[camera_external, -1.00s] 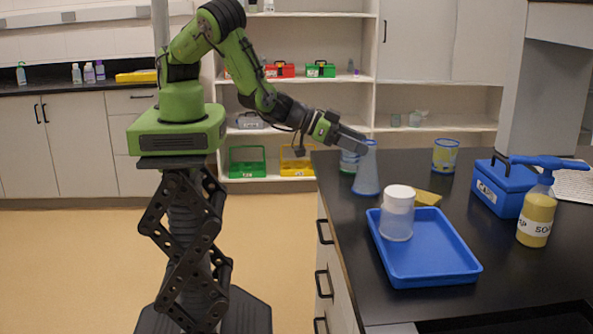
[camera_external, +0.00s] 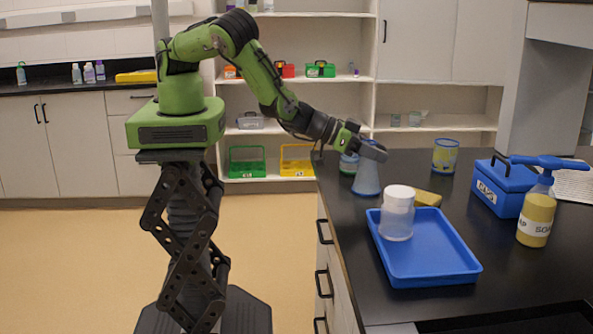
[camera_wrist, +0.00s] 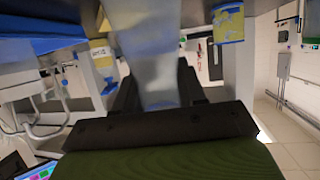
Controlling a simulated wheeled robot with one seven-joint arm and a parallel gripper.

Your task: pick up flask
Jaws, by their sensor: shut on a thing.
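The flask (camera_external: 367,180) is a translucent bluish cone with a narrow neck, upright on the black counter near its left edge. My gripper (camera_external: 374,151) is at the flask's neck, shut on it. In the wrist view the flask (camera_wrist: 150,45) fills the top middle, with its narrower part between the two dark fingers of my gripper (camera_wrist: 158,90). The neck's top is partly hidden by the gripper in the external view.
A blue tray (camera_external: 425,277) with a white-lidded jar (camera_external: 397,215) stands in front of the flask. A yellow sponge (camera_external: 427,198) lies behind the tray. A yellow jar (camera_external: 445,156), blue box (camera_external: 503,188) and soap bottle (camera_external: 536,215) are rightward.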

